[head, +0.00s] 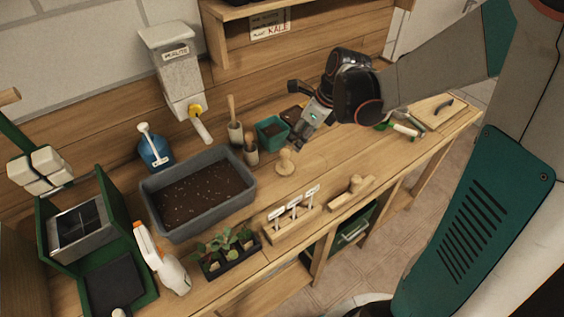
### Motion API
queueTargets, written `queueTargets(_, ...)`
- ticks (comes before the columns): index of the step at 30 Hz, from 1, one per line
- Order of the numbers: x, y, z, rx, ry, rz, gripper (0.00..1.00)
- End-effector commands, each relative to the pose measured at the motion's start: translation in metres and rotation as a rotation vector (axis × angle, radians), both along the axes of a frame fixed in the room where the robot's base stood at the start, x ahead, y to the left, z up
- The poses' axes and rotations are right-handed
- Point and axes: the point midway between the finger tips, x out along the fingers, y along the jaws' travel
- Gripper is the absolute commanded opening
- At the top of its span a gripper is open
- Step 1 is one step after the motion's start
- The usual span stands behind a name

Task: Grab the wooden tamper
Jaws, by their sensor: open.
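A small round wooden piece with an upright knob handle (286,163) stands on the bench right of the soil tray; it looks like a tamper. A longer wooden block with a knob on top (350,192) lies nearer the front edge; from this view I cannot tell for certain which is the wooden tamper. My gripper (303,132) is open, above the back of the bench, beyond both wooden pieces and apart from them. Its fingertips are small and partly lost against the pots behind.
A green square pot (271,131) stands close left of my gripper. A grey soil tray (158,216), wooden label holder (291,228), seedling tray (232,258) and spray bottle (163,262) fill the left and front. Hand tools (407,125) lie right. Bare bench surrounds the round piece's right side.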

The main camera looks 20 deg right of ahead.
Motion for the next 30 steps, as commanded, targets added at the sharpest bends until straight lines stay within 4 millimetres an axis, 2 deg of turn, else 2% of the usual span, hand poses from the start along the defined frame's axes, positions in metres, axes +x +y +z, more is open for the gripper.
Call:
queueTargets(3, 0.008, 0.006, -0.025, 0.001, -0.002, 0.001, 0.50)
queueTargets(9, 0.018, 0.015, -0.056, 0.002, -0.004, 0.002, 0.50)
queueTargets(20, 0.028, 0.022, -0.076, 0.003, -0.004, 0.002, 0.50)
queueTargets(27, 0.042, 0.032, -0.106, 0.003, -0.004, 0.002, 0.50)
queueTargets(30, 0.044, 0.034, -0.113, 0.003, -0.004, 0.002, 0.50)
